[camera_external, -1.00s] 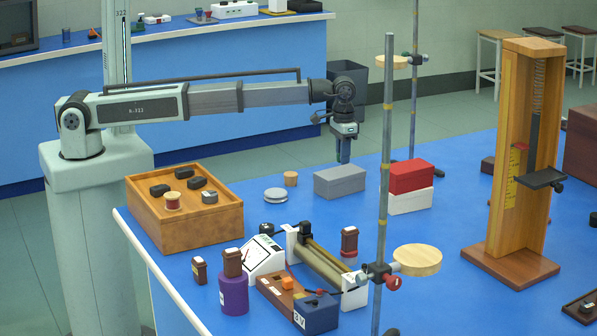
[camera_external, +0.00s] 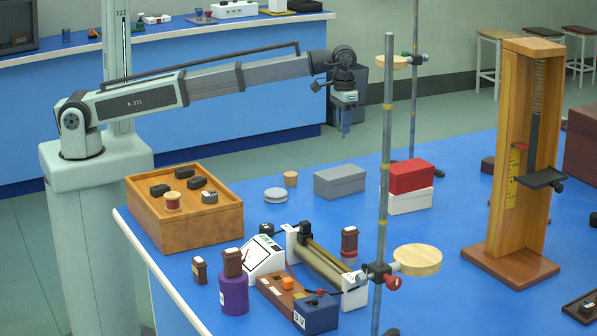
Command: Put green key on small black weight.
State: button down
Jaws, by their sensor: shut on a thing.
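My gripper (camera_external: 345,131) hangs pointing down in mid-air, above and behind the grey block. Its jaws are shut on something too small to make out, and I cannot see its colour. I see no green key clearly anywhere. Several small black blocks lie in the wooden tray (camera_external: 202,235) at the left: one at the left (camera_external: 160,190), one at the back (camera_external: 184,173) and one at the right (camera_external: 197,183). I cannot tell which thing is the small black weight. My gripper is well to the right of the tray and higher than it.
A tall metal rod (camera_external: 386,150) with clamps stands right of my gripper. A grey block (camera_external: 340,182), a red box (camera_external: 411,177) on a white one, and a wooden spring stand (camera_external: 512,262) are on the blue bench. Meters and a purple cylinder (camera_external: 233,295) crowd the front.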

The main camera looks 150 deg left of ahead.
jog(key=w+d, duration=0.2)
jog(key=w, duration=0.2)
jog(key=w+d+m, duration=0.1)
jog(key=w+d, duration=0.2)
jog(key=w, duration=0.1)
jog(key=w+d+r+m, duration=0.1)
jog(key=w+d, duration=0.2)
jog(key=w, duration=0.1)
jog(key=shift+w, duration=0.2)
jog(key=w+d+m, duration=0.2)
jog(key=w+d, duration=0.9)
jog(key=d, duration=0.1)
jog(key=r+m, duration=0.2)
jog(key=m, duration=0.2)
send_over(267, 226)
jog(key=shift+s+f, duration=0.1)
jog(key=shift+f, duration=4.9)
jog(key=shift+f, duration=0.1)
jog(key=c, duration=1.1)
grip_release()
